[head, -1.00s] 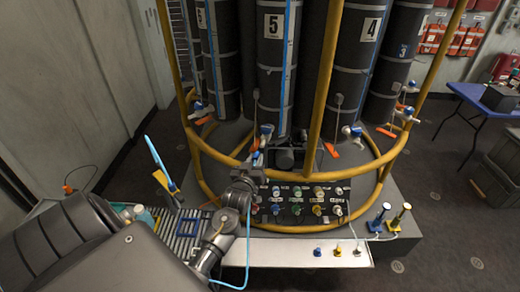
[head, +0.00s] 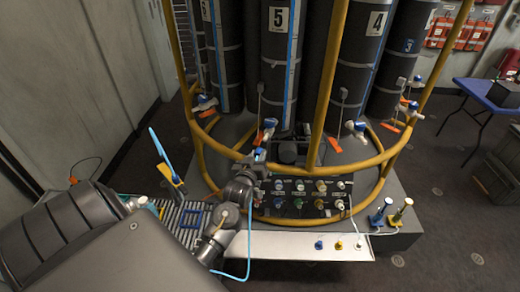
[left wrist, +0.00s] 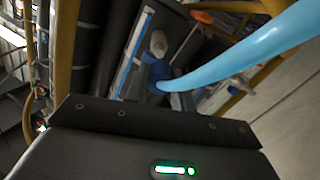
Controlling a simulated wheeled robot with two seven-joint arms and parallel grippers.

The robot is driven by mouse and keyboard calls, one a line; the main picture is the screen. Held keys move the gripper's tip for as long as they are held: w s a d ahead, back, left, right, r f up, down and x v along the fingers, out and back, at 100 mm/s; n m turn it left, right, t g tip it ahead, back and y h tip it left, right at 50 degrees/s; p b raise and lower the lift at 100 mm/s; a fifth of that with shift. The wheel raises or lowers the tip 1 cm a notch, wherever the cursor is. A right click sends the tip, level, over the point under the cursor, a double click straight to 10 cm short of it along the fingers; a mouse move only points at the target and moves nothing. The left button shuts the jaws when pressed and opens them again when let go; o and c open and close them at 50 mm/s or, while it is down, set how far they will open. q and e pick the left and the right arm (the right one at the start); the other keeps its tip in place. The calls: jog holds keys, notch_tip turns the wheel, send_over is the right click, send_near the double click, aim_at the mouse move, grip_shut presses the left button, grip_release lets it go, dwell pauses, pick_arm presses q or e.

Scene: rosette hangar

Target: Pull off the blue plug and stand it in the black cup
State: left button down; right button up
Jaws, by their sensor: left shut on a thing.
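My left gripper (head: 258,162) is at the front of the cylinder rack, below the cylinder marked 5, and is shut on a blue plug. In the left wrist view the blue plug (left wrist: 158,72) shows beyond the gripper's dark edge, with a pale end. A light-blue hose (left wrist: 235,52) runs from it; in the head view the hose (head: 248,245) hangs down past my wrist. Whether the plug is still seated cannot be told. A small dark holder with a pale top (head: 358,245), perhaps the black cup, stands on the white shelf. My right gripper is not in view.
Small blue (head: 319,245) and yellow (head: 339,245) holders share the white shelf (head: 285,245). A black panel (head: 330,213) with several coloured connectors stands behind. Yellow rails (head: 225,150) curve around the cylinders. Two posts, blue (head: 378,218) and yellow (head: 396,218), stand right.

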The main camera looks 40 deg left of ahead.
pick_arm(q)
jog(key=shift+w+a+r+g, duration=0.1)
jog(key=shift+w+r+g, duration=0.2)
jog(key=shift+w+r, duration=0.1)
jog(key=a+f+n+g+b, duration=0.3)
jog(key=a+f+n+g, duration=0.15)
jog(key=a, duration=0.75)
jog(key=a+f+n+g+b, duration=0.3)
jog(key=a+f+g, duration=0.3)
jog(key=a, duration=0.6)
jog(key=s+a+f+n+g+h+b, duration=0.15)
jog(key=s+f+n+g, duration=0.4)
jog(key=f, duration=0.55)
jog(key=s+d+f+n+h, duration=0.5)
jog(key=s+d+f+n, duration=0.1)
jog(key=s, duration=0.1)
jog(key=shift+s+d+f+n, duration=0.2)
jog(key=shift+s+f+n, duration=0.05)
jog(key=shift+s+n, duration=0.15)
